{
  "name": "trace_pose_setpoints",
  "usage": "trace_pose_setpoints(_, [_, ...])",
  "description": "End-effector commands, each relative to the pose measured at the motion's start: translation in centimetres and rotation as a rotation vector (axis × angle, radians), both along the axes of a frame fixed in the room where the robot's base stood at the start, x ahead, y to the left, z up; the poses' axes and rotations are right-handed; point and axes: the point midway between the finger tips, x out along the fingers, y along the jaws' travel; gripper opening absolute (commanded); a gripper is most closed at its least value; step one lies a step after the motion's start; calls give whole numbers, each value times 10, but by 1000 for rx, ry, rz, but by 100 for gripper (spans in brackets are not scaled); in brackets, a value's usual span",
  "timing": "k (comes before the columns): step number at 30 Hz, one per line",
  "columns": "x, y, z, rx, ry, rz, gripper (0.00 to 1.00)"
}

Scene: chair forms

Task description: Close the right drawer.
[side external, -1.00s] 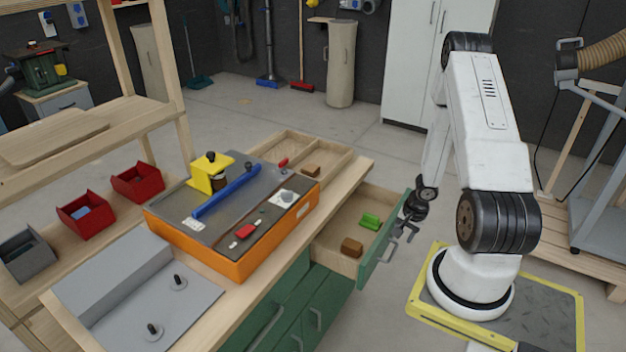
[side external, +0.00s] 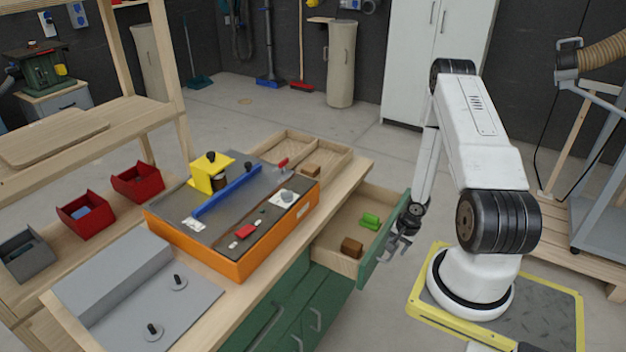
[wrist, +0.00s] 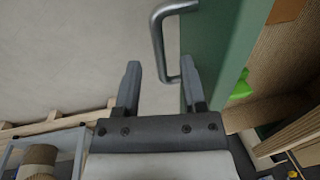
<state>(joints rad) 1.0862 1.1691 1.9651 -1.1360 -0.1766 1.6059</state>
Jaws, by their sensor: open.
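The right drawer (side external: 338,231) is pulled out of the green workbench and stands open. Its green front (side external: 384,240) faces my arm and carries a grey bar handle. A green block (side external: 370,221) and a brown block (side external: 351,247) lie inside it. My gripper (side external: 400,245) is at the outer side of the drawer front, by the handle. In the wrist view the open fingers of my gripper (wrist: 160,85) point toward the handle (wrist: 163,45), whose lower end lies between them. The right finger is close to the green front; I cannot tell whether they touch.
The workbench top holds an orange-sided machine (side external: 235,220) and a wooden divided tray (side external: 300,152). Closed green drawers and doors with handles (side external: 315,318) lie beside the open drawer.

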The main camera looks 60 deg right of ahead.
Motion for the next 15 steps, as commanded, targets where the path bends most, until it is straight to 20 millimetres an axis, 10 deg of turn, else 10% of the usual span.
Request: trace_pose_setpoints(15, [3, 0, -18, -1, -1, 1, 53])
